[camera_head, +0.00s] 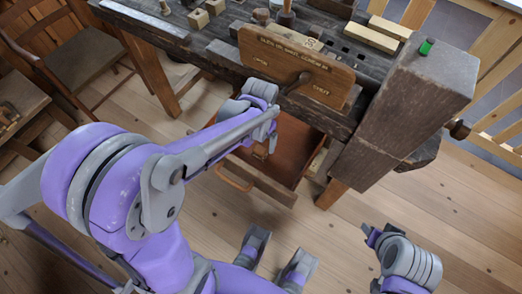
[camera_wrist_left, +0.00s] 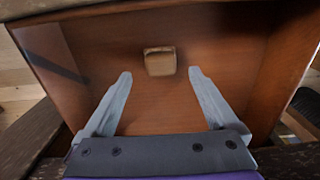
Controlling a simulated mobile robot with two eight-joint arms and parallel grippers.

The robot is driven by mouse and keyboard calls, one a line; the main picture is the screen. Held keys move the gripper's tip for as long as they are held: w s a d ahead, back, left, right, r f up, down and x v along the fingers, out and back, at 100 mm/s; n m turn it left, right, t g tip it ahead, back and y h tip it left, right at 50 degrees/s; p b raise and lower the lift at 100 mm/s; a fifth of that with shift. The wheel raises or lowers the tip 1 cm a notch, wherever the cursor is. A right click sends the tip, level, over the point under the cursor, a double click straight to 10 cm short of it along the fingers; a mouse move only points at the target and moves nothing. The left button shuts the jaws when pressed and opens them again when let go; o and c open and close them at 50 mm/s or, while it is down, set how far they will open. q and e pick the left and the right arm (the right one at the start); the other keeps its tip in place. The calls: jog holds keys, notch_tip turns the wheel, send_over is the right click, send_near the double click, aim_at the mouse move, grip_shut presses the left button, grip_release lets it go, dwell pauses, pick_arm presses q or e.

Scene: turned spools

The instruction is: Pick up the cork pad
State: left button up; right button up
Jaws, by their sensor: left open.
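The cork pad (camera_wrist_left: 160,61) looks like a small light-brown block with rounded edges. It lies on the floor of the open wooden drawer (camera_head: 292,150), seen in the left wrist view; in the head view I cannot make it out, as my left arm covers part of the drawer. My left gripper (camera_wrist_left: 160,74) is open and points down into the drawer. Its two grey fingers are apart and empty, with the pad centred between and just beyond their tips in the picture. In the head view this gripper (camera_head: 262,148) is mostly hidden by its own wrist.
The drawer hangs under a dark workbench (camera_head: 225,50), whose edge is close to my left wrist. An upright wooden board (camera_head: 296,66) stands at the bench front above the drawer. A heavy wooden block with a green piece (camera_head: 427,46) on top is at right.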

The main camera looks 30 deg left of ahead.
aim_at(260, 148)
pick_arm(q)
notch_tip(260, 148, down, 5)
jog(key=shift+f+b, duration=0.15)
jog(key=shift+b, duration=0.45)
jog(key=c, duration=1.3)
notch_tip(260, 148, up, 10)
jog(key=shift+r+p, duration=0.1)
jog(key=shift+p, duration=1.05)
